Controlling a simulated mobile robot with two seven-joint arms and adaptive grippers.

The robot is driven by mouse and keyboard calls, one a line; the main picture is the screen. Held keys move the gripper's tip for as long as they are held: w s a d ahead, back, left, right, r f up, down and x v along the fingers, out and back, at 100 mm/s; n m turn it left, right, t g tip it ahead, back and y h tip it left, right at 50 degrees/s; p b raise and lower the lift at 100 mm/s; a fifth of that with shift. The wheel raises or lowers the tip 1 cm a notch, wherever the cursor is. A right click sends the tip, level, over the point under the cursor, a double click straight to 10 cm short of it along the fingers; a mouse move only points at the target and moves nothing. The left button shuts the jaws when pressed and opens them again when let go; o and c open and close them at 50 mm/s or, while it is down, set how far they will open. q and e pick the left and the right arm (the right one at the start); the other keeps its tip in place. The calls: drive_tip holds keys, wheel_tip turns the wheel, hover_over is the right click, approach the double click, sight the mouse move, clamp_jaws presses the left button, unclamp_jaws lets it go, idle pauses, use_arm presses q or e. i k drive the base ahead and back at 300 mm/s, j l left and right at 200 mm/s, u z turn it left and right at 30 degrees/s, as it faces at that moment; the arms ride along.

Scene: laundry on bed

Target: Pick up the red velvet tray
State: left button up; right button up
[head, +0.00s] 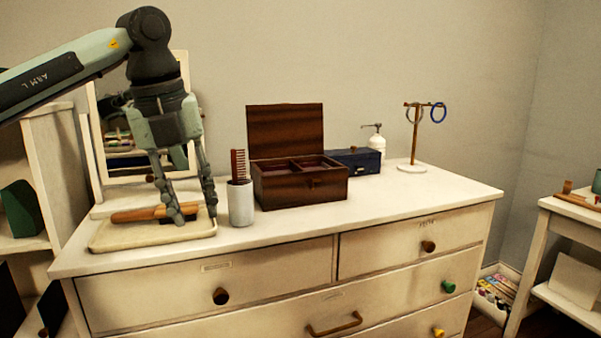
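A dark wooden box (300,188) stands on the dresser with its lid (285,131) raised. A dark reddish divided insert (308,163) shows inside it, which may be the red velvet tray; its material is too small to tell. My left gripper (195,215) points down at the left of the dresser, to the left of the box and apart from it. Its fingers are spread, low over a cream tray (118,238) and close to a wooden-handled brush (135,215). Whether they touch the brush is unclear. My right gripper is not in view.
A white cup (241,204) with a brown comb (238,165) stands between my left gripper and the box. A dark blue box (357,160), a white pump bottle (377,141) and a bracelet stand (413,140) are to the right. The dresser top (420,192) is clear at front right.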

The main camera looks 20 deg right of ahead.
sight(292, 167)
drive_tip(key=i+l, duration=0.35)
drive_tip(key=l, duration=0.15)
drive_tip(key=i+l, duration=0.3)
drive_tip(key=l, duration=0.2)
drive_tip(key=i+l, duration=0.35)
drive_tip(key=l, duration=0.15)
